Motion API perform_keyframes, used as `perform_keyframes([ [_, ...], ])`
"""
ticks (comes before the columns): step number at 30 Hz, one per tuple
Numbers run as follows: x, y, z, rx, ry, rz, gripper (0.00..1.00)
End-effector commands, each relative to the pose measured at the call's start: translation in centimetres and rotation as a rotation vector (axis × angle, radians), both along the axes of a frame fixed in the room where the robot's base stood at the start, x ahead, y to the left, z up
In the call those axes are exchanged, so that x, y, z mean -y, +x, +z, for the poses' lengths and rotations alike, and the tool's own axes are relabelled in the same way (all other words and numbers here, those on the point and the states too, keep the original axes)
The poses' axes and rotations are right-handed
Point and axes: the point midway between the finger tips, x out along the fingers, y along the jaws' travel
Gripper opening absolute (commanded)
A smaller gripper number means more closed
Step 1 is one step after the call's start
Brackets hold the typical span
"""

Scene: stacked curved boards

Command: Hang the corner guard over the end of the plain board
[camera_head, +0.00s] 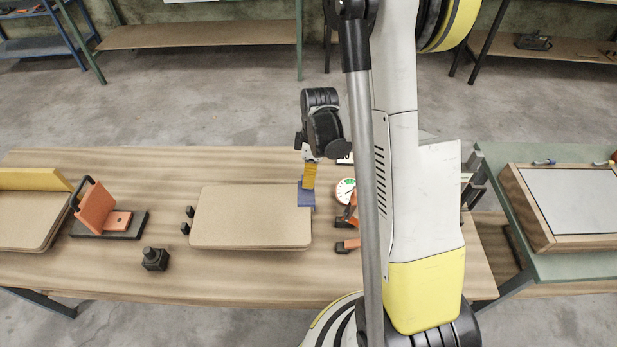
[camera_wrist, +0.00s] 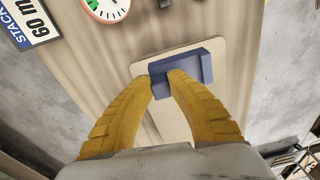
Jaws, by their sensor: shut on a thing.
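The plain board (camera_head: 245,222) lies flat on the wooden table, a tan rounded board in a low stack. My gripper (camera_head: 308,184) points down at the board's right end, its yellow fingers shut on the blue corner guard (camera_head: 306,197). The guard appears at the board's right edge, near the back corner. In the wrist view, the guard (camera_wrist: 198,66) sits between my fingertips (camera_wrist: 163,84) and overlaps one end of the board (camera_wrist: 140,68). I cannot tell whether the guard touches the board or hovers just above it.
Two small black stops (camera_head: 187,220) stand at the board's left end. An orange clamp (camera_head: 95,207), a black knob (camera_head: 155,259) and another board with a yellow piece (camera_head: 35,180) are left. A round dial (camera_head: 345,190) and orange parts are right, partly hidden by my arm.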

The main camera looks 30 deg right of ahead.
Motion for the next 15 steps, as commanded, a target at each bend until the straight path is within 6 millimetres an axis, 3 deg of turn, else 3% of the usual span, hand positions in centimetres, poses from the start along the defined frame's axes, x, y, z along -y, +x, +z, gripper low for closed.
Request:
perform_keyframes([
  [15, 0.0, 0.0, -5.7, 0.000, 0.000, 0.000, 0.00],
])
